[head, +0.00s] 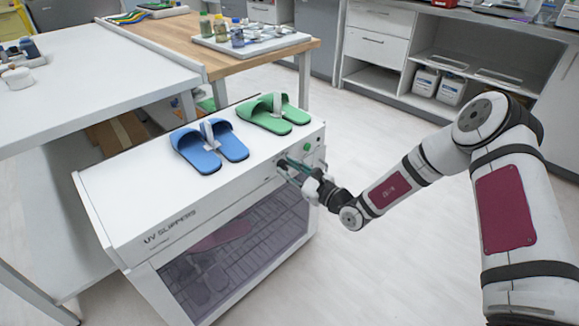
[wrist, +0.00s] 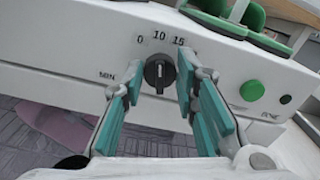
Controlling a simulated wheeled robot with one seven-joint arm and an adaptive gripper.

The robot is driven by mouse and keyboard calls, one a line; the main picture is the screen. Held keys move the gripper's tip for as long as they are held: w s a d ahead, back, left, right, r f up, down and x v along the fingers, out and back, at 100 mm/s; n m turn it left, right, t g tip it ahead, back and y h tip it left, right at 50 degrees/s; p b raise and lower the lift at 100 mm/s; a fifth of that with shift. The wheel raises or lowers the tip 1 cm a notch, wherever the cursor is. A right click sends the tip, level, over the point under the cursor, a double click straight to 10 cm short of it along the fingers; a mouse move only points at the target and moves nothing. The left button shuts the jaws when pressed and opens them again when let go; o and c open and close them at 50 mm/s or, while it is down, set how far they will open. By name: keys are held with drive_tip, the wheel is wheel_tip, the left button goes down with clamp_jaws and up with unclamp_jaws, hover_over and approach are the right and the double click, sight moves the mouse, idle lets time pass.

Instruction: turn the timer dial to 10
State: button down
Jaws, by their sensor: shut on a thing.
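The timer dial (wrist: 160,74) is a round black knob with a pale pointer line, on the white front panel of the UV slippers cabinet (head: 100,205). The marks 0, 10 and 15 are printed above it in the wrist view. The pointer line looks about upright, toward the 10. My gripper (wrist: 160,78) has its teal-padded fingers on either side of the dial and is shut on it. In the head view my gripper (head: 284,168) is at the right end of the cabinet front and hides the dial.
A green button (wrist: 252,90) sits right of the dial, with a smaller dark green one (wrist: 285,99) beyond it. Blue slippers (head: 198,151) and green slippers (head: 271,118) lie on the cabinet top. A white table (head: 110,85) stands behind left. The floor to the right is clear.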

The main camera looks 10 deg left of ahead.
idle(0.4)
drive_tip(key=c, duration=1.3)
unclamp_jaws()
drive_tip(key=v, duration=1.2)
